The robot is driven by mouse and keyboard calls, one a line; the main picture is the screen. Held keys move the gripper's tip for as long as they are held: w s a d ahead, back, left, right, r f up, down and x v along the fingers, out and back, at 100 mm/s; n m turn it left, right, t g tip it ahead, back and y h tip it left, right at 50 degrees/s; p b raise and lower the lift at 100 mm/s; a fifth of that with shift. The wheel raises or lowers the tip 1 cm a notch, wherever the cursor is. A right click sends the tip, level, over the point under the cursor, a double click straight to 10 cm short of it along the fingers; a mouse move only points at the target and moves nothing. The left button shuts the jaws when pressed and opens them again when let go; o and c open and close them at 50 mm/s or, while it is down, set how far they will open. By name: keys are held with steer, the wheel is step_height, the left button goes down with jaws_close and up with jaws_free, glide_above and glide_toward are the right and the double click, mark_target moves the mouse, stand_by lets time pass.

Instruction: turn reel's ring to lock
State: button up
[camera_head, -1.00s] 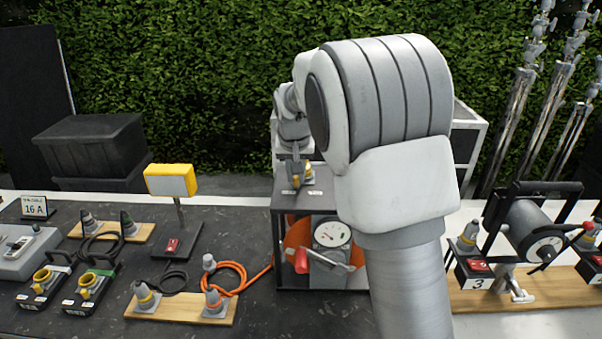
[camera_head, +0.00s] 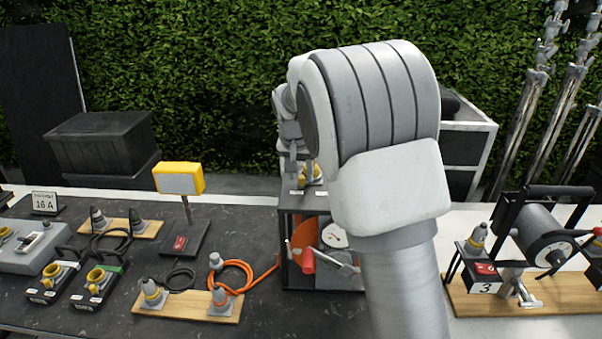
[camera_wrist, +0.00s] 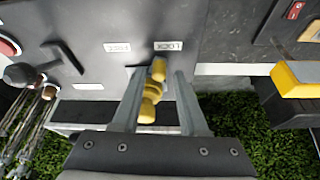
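The reel (camera_head: 304,234) is orange and sits in a black frame at the middle of the table, partly hidden by my arm. Its yellow ring (camera_head: 317,172) is on the grey top panel. In the wrist view the ring (camera_wrist: 152,91) has two lugs and lies slantwise between my fingers, near a LOCK label (camera_wrist: 168,46) and a second label (camera_wrist: 117,48). My gripper (camera_wrist: 160,76) has its fingers apart on either side of the ring; a gap shows on the right side, and contact on the left is unclear. In the head view my gripper (camera_head: 293,164) is partly hidden.
A yellow-topped stand (camera_head: 180,178) and a wooden board with plugs and orange cable (camera_head: 190,305) are left of the reel. Another reel (camera_head: 535,235) stands on the right. A black box (camera_head: 100,145) is at the back left, before a hedge.

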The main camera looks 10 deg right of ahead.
steer(key=shift+o, duration=0.3)
steer(key=b+v, duration=0.1)
steer(key=v, duration=1.6)
steer(key=shift+r, duration=0.25)
steer(key=shift+a, duration=0.1)
steer(key=s+d+f+n, duration=0.1)
steer(key=s+d+f, duration=0.1)
steer(key=s, duration=0.8)
steer(key=s+d+f+n+y, duration=0.1)
steer(key=s+f, duration=0.3)
steer(key=s, duration=0.6)
steer(key=s+d+f+n+t, duration=0.1)
steer(key=s+d+f, duration=0.2)
steer(key=s, duration=0.7)
steer(key=shift+d+f+n, duration=0.25)
steer(key=shift+f+n, duration=0.15)
steer(key=shift+f, duration=0.1)
steer(key=shift+s, duration=0.1)
